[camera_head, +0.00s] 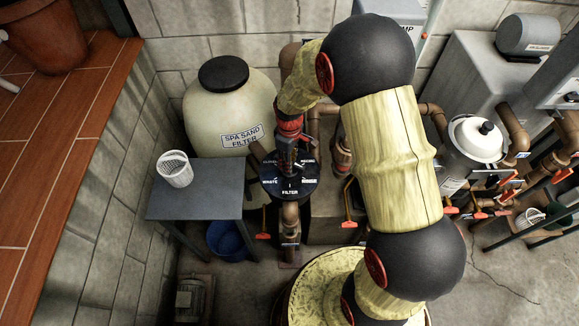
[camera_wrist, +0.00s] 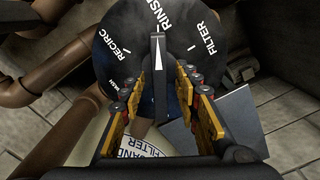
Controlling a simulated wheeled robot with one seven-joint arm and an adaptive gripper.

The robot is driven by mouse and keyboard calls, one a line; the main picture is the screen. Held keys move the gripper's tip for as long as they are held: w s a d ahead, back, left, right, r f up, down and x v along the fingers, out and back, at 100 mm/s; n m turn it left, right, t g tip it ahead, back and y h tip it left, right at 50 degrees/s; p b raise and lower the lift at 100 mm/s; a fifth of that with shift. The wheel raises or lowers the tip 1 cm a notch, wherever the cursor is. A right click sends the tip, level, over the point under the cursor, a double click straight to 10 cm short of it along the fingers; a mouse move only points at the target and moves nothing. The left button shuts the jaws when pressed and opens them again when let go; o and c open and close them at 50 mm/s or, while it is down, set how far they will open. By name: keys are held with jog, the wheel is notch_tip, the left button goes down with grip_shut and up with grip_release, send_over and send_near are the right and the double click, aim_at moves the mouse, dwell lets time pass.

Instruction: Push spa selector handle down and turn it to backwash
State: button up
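The spa selector (camera_head: 290,193) is a round black dial with white lettering, in front of the cream spa sand filter (camera_head: 225,100). RINSE, FILTER and RECIRC are readable in the wrist view of the dial (camera_wrist: 120,35). Its black handle (camera_wrist: 159,85) carries a white wedge, and its far end lies by RINSE. My gripper (camera_head: 289,165) is over the dial, pointing down. In the wrist view my gripper (camera_wrist: 163,115) is open, its yellow-padded fingers on either side of the handle with gaps visible. Whether the handle is pressed down cannot be told.
A grey table (camera_head: 200,195) with a white basket (camera_head: 174,169) stands left of the dial. A blue bucket (camera_head: 228,241) is beneath it. Brown pipes (camera_head: 436,115) and orange-handled valves (camera_head: 480,212) crowd the right. A block wall (camera_head: 120,185) bounds the left.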

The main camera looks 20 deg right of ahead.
jog(key=shift+o, duration=0.2)
dwell(0.3)
notch_tip(320, 180, up, 7)
jog(key=p, duration=0.4)
jog(key=shift+r+p, duration=0.1)
jog(key=shift+p, duration=0.3)
